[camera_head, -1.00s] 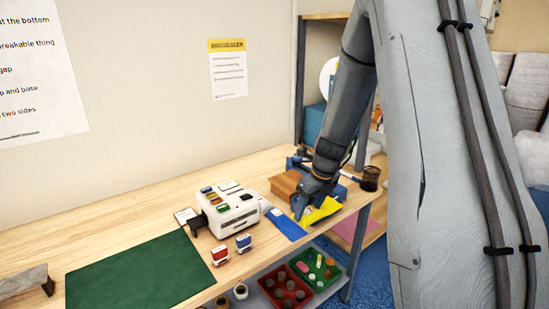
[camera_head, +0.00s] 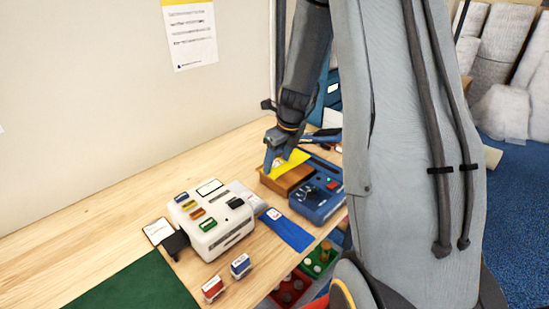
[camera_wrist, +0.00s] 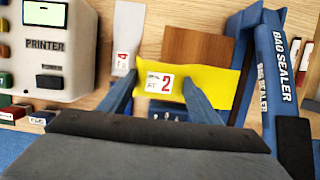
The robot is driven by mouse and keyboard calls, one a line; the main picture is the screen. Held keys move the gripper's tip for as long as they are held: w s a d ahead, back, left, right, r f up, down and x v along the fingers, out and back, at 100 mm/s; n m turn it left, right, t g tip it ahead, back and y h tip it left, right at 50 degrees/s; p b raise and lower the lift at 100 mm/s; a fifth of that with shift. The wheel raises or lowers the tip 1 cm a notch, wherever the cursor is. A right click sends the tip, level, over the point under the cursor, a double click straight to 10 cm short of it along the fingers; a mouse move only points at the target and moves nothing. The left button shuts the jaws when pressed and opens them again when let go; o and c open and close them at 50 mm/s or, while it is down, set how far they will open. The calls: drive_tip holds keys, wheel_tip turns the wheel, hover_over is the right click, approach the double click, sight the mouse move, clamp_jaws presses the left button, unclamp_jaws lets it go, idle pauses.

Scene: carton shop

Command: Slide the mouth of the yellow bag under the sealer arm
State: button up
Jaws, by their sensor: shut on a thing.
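In the wrist view, the yellow bag (camera_wrist: 225,88) lies across both fingers, with a white label marked 2. Its right end is close to the blue bag sealer (camera_wrist: 270,85); whether it lies under any part of the sealer I cannot tell. The bag's far edge is partly hidden.
A white printer (camera_head: 213,222) stands left, with a grey strip (camera_wrist: 127,35) beside it. A blue strip (camera_head: 287,231) lies before the sealer. Red and blue stamps (camera_head: 240,265) and a green mat (camera_head: 135,287) are nearer. Bare wood lies left of the block.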

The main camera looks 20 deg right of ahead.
sight(292, 161)
drive_tip(key=shift+b+x, duration=0.6)
drive_tip(key=shift+x, duration=0.25)
drive_tip(key=f+b, duration=0.1)
drive_tip(key=d+f+b, duration=0.1)
drive_tip(key=b, duration=0.1)
drive_tip(key=shift+w+d+f, duration=0.1)
drive_tip(key=shift+f, duration=0.15)
drive_tip(key=shift+w+d+f+b, duration=0.1)
drive_tip(key=shift+w+d+b, duration=0.1)
drive_tip(key=shift+d+b, duration=0.3)
drive_tip(key=shift+w+d+f+b, duration=0.1)
drive_tip(key=shift+w+d+b, duration=0.1)
drive_tip(key=shift+d, duration=0.5)
drive_tip(key=shift+w+d+f+b, duration=0.1)
drive_tip(key=shift+w+d+b, duration=0.1)
drive_tip(key=shift+d+b, duration=0.3)
drive_tip(key=shift+w+d+p, duration=0.15)
drive_tip(key=shift+d, duration=0.4)
drive_tip(key=shift+w+d+p, duration=0.15)
drive_tip(key=shift+w+d, duration=0.05)
drive_tip(key=shift+d, duration=0.3)
drive_tip(key=shift+f, duration=0.15)
drive_tip(key=o, duration=1.1)
drive_tip(key=shift+o, duration=0.2)
drive_tip(key=shift+p, duration=0.45)
